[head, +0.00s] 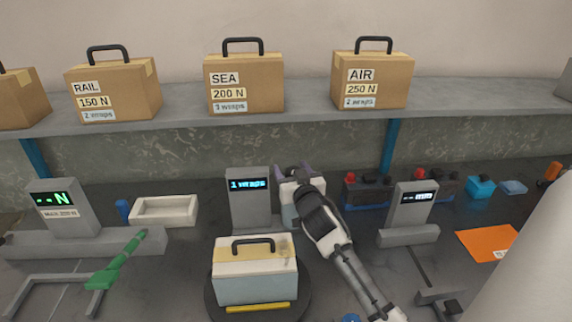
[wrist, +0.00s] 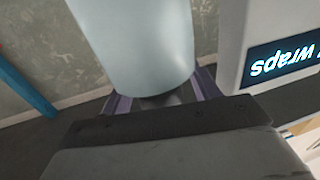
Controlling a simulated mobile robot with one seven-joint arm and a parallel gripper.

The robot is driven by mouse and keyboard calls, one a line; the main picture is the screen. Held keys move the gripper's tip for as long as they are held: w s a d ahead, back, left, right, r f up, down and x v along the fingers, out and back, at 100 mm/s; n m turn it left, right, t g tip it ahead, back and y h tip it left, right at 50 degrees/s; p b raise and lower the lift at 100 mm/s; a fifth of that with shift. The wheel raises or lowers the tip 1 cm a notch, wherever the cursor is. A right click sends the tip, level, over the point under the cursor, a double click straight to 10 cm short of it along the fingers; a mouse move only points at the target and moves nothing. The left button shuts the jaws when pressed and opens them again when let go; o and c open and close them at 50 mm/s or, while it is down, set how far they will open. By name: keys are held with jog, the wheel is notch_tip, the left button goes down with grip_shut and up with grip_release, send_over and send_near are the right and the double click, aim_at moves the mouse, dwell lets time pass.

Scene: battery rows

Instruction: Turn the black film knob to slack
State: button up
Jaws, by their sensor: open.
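The pale film roll (wrist: 140,45) fills the upper middle of the wrist view, where the picture is upside down. A dark piece (wrist: 165,99) at the roll's end, between my purple fingers, looks like the black film knob; most of it is hidden. My gripper (wrist: 163,98) is open, with one finger on each side of that piece. I cannot tell whether the fingers touch it. In the head view my gripper (head: 294,171) is just right of the "1 wraps" display post (head: 250,210), over the pale roll (head: 289,214); the knob is hidden there.
A wrapped case (head: 255,285) with a black handle stands on a round turntable (head: 214,303) in front. A white tray (head: 164,210) and a green-handled lever (head: 118,262) are left. Dark boxes with red buttons (head: 366,192), another display post (head: 411,207) and an orange sheet (head: 487,242) are right.

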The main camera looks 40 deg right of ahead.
jog(key=shift+w, duration=0.1)
jog(key=shift+c, duration=0.4)
jog(key=c, duration=0.9)
jog(key=shift+w+a+n+t+y+b, duration=0.15)
jog(key=shift+n+t+y+b, duration=0.1)
jog(key=shift+n+y, duration=0.65)
jog(key=shift+s+a+n+t+y+b, duration=0.2)
jog(key=shift+n+y, duration=0.3)
jog(key=shift+y, duration=0.7)
jog(key=shift+w+r+n+y, duration=0.1)
jog(key=shift+w+n+y, duration=0.1)
jog(key=shift+n+y, duration=0.5)
jog(key=shift+a+n+y+p, duration=0.1)
jog(key=shift+n+y+p, duration=0.2)
jog(key=shift+y, duration=0.6)
